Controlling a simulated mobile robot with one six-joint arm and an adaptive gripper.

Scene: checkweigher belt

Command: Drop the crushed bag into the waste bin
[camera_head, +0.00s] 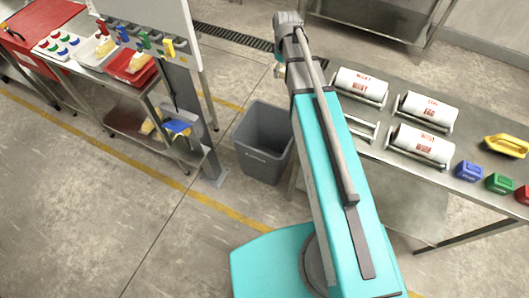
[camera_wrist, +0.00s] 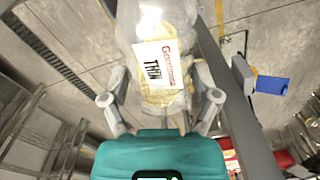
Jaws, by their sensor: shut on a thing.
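The crushed bag (camera_wrist: 165,60) is a crumpled clear bag with yellowish contents and a white label reading "THIN". My gripper (camera_wrist: 160,97) is shut on it, with one finger on each side, in the wrist view. In the head view my arm hides most of the gripper and bag; only a small pale piece shows beside the wrist. The waste bin (camera_head: 264,141) is a grey, open-topped bin on the floor, left of my arm in the head view. I cannot make out the bin in the wrist view.
A steel table (camera_head: 400,86) with labelled white rolls (camera_head: 428,110) and coloured tubs (camera_head: 468,170) stands at the right. A bench (camera_head: 130,90) with trays and a post-mounted panel (camera_head: 160,25) stands at the left. Open floor lies behind the bin.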

